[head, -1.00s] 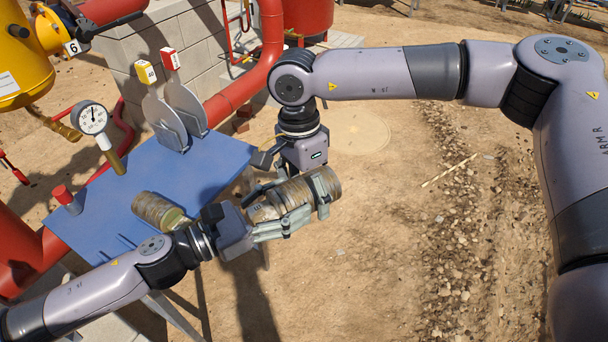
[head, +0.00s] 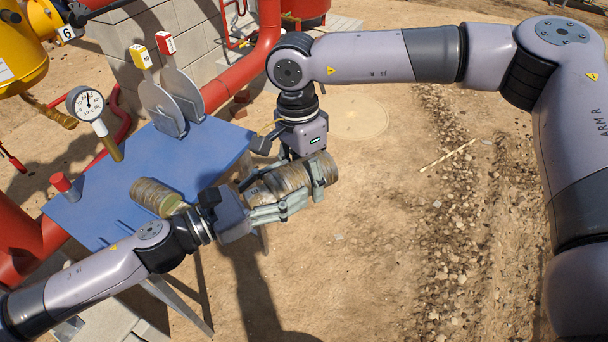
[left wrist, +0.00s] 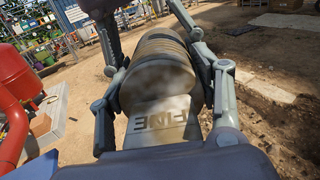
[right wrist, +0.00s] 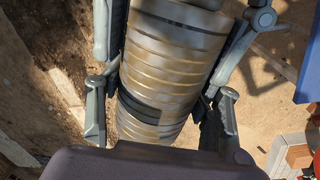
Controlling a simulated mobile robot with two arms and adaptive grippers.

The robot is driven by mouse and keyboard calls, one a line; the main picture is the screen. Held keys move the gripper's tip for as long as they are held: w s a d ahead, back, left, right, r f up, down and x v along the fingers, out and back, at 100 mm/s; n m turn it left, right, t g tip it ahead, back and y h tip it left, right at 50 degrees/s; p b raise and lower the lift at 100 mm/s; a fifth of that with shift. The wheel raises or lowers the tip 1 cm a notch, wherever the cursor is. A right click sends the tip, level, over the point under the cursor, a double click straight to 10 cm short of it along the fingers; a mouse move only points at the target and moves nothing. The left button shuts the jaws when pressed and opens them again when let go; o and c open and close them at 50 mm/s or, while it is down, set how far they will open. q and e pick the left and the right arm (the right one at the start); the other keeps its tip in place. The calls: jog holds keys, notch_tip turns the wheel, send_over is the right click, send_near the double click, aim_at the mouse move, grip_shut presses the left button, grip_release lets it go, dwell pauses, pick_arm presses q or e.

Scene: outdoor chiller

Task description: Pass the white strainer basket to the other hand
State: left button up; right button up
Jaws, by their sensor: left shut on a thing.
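The strainer basket (head: 290,179) is a ribbed, dirty off-white cylinder, held in the air beyond the right edge of the blue table. My left gripper (head: 283,203) is shut on its lower-left end. In the left wrist view the basket (left wrist: 162,72) lies between the fingers, above a pale plate reading "FINE". My right gripper (head: 303,172) reaches down from above with its fingers on both sides of the basket. In the right wrist view the basket (right wrist: 172,60) fills the space between these fingers; whether they press on it is unclear.
A similar ribbed cylinder (head: 152,196) lies on the blue table (head: 108,205). The table also carries a gauge (head: 86,103), a red-capped post (head: 64,186) and two upright tagged discs (head: 165,105). Red pipes run behind and left. Open sandy ground lies to the right.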

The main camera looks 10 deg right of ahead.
pick_arm(q)
jog(key=shift+s+d+r, duration=0.15)
jog(key=shift+d+r, duration=0.05)
pick_arm(e)
jog(key=shift+s+a, duration=0.15)
jog(key=shift+a, duration=0.15)
jog(key=shift+c, duration=1.3)
pick_arm(q)
jog(key=o, duration=1.4)
jog(key=shift+c, duration=0.2)
pick_arm(e)
jog(key=shift+c, duration=0.6)
pick_arm(q)
jog(key=shift+o, duration=0.2)
pick_arm(e)
jog(key=shift+d, duration=0.1)
pick_arm(q)
jog(key=shift+a+f, duration=0.1)
jog(key=shift+a, duration=0.05)
